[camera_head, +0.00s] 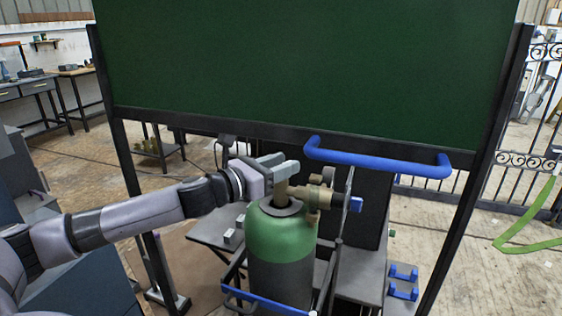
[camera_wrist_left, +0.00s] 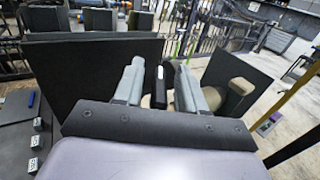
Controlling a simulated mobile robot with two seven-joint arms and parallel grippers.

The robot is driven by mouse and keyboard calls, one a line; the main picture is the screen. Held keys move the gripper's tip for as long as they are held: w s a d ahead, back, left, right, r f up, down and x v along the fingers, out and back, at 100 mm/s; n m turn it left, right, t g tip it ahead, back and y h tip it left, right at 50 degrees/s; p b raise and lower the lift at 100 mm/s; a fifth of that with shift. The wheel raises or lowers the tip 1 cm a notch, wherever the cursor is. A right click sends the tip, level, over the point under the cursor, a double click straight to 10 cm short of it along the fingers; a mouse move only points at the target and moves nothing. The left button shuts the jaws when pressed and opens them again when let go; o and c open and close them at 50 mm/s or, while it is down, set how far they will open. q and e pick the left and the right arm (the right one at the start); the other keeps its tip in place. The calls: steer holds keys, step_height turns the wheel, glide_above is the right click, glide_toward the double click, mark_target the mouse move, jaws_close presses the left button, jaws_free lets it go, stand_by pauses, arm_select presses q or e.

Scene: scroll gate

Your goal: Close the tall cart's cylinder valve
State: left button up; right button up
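A cylinder (camera_head: 281,240) with a green top and dark lower body stands upright in a cart with a blue front bar (camera_head: 270,303). A brass valve (camera_head: 318,197) with a blue knob (camera_head: 355,204) at its right is on top of it. My left gripper (camera_head: 287,171) is over the top of the cylinder, close to the valve; I cannot tell whether it touches. In the left wrist view its grey fingers (camera_wrist_left: 158,82) are apart, with a dark shape seen between them. A tan part, seemingly of the valve (camera_wrist_left: 240,93), shows right of them. My right gripper is not in view.
A large green panel (camera_head: 300,60) in a dark frame stands behind the cylinder, with a blue handle bar (camera_head: 380,161) in front of its lower edge. A low grey table (camera_head: 212,232) is left of the cylinder. Open floor (camera_head: 440,225) lies to the right.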

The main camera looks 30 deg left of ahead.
arm_select(q)
steer(key=shift+w, duration=0.1)
jaws_close()
